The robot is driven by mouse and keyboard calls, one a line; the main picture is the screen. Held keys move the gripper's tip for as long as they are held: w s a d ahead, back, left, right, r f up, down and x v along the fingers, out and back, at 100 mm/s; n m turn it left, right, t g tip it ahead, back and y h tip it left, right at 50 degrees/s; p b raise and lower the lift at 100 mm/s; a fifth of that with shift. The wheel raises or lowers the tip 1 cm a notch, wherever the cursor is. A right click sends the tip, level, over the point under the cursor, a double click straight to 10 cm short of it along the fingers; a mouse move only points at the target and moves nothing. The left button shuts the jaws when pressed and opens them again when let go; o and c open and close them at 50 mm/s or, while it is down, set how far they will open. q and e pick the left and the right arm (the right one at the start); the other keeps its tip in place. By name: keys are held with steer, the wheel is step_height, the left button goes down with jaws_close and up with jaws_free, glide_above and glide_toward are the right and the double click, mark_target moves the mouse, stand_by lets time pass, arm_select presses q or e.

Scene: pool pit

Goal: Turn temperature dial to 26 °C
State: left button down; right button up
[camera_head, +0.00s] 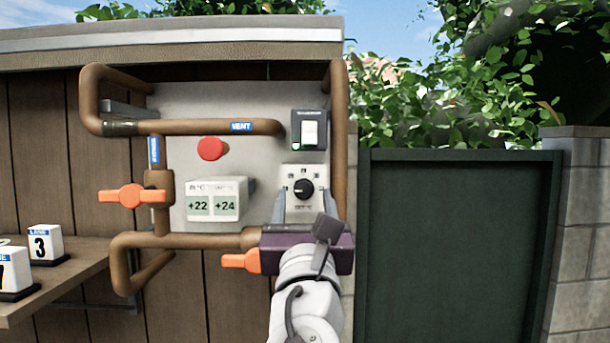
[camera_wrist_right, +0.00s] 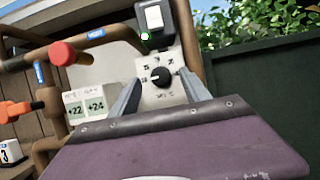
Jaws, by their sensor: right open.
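The temperature dial (camera_head: 303,189) is a black knob on a light plate with small marks around it, at the right of the grey panel. It also shows in the right wrist view (camera_wrist_right: 161,77), between the fingertips. The marks are too small to read surely. My right gripper (camera_head: 300,207) is open, its two grey fingers pointing at the dial from below, one to each side; contact cannot be made out. In the wrist view the fingers (camera_wrist_right: 163,92) stand apart with nothing held. A display box (camera_head: 216,199) left of the dial reads +22 and +24. My left gripper is not in view.
A switch (camera_head: 309,130) with a green light sits above the dial. A red button (camera_head: 211,149), brown pipes (camera_head: 205,241) and orange valve handles (camera_head: 131,196) lie left and below. A shelf (camera_head: 62,275) with number blocks is at left, a dark green gate (camera_head: 455,255) at right.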

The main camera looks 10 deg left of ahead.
mark_target(303, 191)
steer(key=p+x, duration=0.1)
steer(key=x, duration=0.1)
steer(key=shift+w+a+r, duration=0.15)
steer(key=shift+w+r, duration=0.05)
steer(key=shift+w, duration=0.35)
steer(key=shift+s, duration=0.1)
steer(key=shift+c, duration=0.6)
jaws_close()
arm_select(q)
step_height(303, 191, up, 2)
arm_select(e)
steer(key=shift+f, duration=0.1)
